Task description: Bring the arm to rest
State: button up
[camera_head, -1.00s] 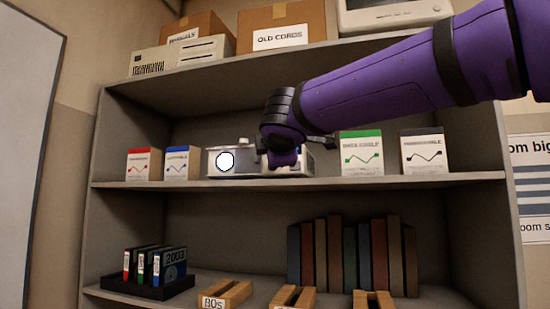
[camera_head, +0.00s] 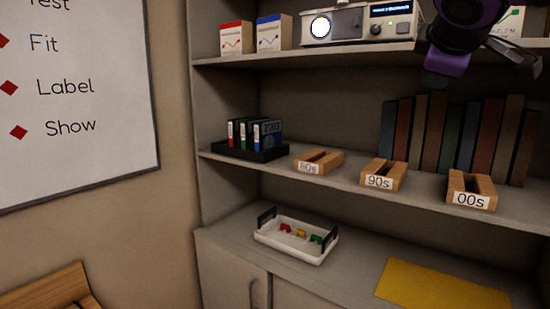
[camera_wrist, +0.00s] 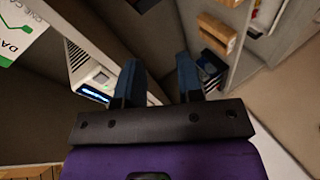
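My gripper (camera_head: 445,62) and purple wrist show at the top right of the head view, in front of the upper shelf's right part. In the wrist view, the two dark blue fingers of my gripper (camera_wrist: 159,78) stand apart with nothing between them. The gripper is open and empty. Most of my arm lies outside the head view. The grey device (camera_head: 362,24) with a lit display stands on the upper shelf, left of my gripper. It also shows left of the fingers in the wrist view (camera_wrist: 84,62).
The middle shelf (camera_head: 335,183) holds a black tray with disk cases, wooden holders labelled 80s, 90s and 00s, and several books. A white tray (camera_head: 290,246) with small coloured pieces and a yellow mat (camera_head: 440,287) lie on the counter. A whiteboard (camera_head: 75,90) hangs left.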

jog(key=s+d+f+m+g+y, duration=0.2)
jog(key=s+f+m+g+y, duration=0.2)
jog(key=s+f+m, duration=0.6)
jog(key=s+f+g, duration=0.2)
jog(key=s+f, duration=0.6)
jog(key=f, duration=0.4)
jog(key=shift+s+y, duration=0.25)
jog(key=shift+y, duration=0.15)
